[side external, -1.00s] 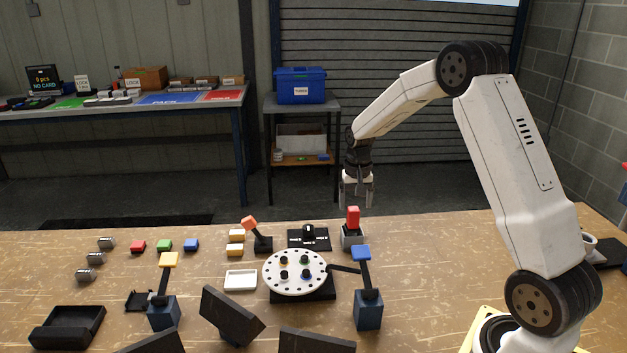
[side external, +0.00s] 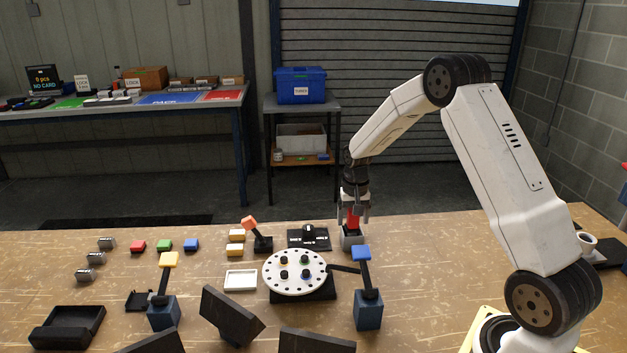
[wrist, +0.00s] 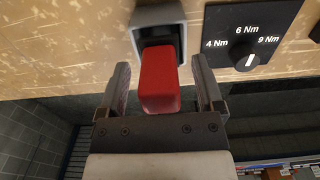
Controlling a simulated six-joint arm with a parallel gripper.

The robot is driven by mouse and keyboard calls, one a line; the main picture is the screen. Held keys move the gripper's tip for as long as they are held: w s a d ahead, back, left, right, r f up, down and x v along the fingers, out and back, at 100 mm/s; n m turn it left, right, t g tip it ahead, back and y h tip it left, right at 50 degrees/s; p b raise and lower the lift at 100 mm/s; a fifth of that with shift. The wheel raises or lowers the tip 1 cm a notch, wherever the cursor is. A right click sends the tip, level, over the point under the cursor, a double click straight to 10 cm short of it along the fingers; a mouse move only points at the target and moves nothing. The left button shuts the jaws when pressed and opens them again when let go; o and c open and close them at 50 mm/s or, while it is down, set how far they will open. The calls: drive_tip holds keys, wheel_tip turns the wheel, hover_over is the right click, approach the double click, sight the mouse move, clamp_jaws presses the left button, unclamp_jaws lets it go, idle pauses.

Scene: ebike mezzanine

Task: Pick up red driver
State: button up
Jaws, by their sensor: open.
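The red driver (side external: 352,221) stands upright in a grey holder (side external: 352,240) at the back of the wooden bench. My gripper (side external: 353,220) is lowered over it from above, fingers pointing down. In the wrist view the red driver (wrist: 159,80) lies between the two open fingers of my gripper (wrist: 160,85), with a gap visible on each side. The lower part of the driver sits inside the grey holder (wrist: 157,14).
A black torque dial plate (side external: 310,239), marked 4, 6 and 9 Nm, lies just left of the holder. A white round plate with holes (side external: 295,262) and a blue-topped post (side external: 362,254) stand in front.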

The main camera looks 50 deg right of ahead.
clamp_jaws()
drive_tip(key=shift+r, duration=0.1)
drive_tip(key=shift+w+r, duration=0.1)
drive_tip(key=shift+r, duration=0.6)
drive_tip(key=s+a+r, duration=0.5)
drive_tip(key=s+r, duration=0.6)
drive_tip(key=s, duration=0.2)
drive_tip(key=shift+r, duration=0.25)
drive_tip(key=shift+s, duration=0.1)
